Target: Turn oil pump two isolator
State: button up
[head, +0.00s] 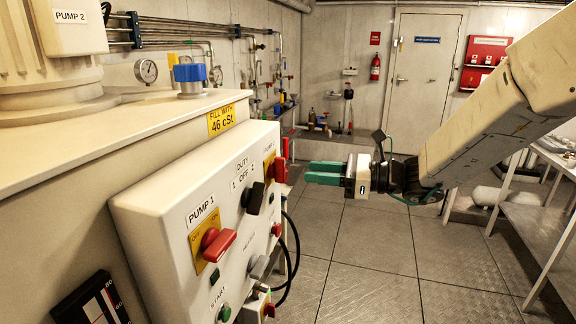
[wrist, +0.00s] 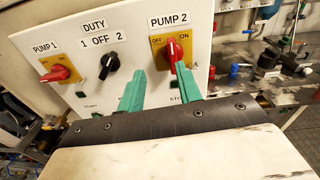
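The pump two isolator is a red rotary handle on a yellow plate under a PUMP 2 label. In the wrist view the handle (wrist: 173,50) stands nearly upright, between OFF and ON markings. In the head view the same red handle (head: 277,168) shows edge-on at the far end of the white control panel (head: 150,215). My gripper (head: 308,172) has green fingers pointing left towards this handle, with a gap between them and it. In the wrist view my gripper (wrist: 160,69) is open and empty; its right fingertip lies just below the handle, its left fingertip lower left.
The red PUMP 1 handle (head: 217,244) and black DUTY knob (head: 254,198) project from the same panel. Push buttons and black cables (head: 292,255) sit below. A metal table (head: 535,210) stands right. The floor (head: 370,265) between is clear.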

aim_at(280, 170)
jog(key=w+a+m+t, duration=0.1)
jog(key=w+a, duration=0.3)
jog(key=a, duration=0.3)
jog(key=shift+w+f, duration=0.1)
jog(key=shift+c, duration=0.3)
grip_shut()
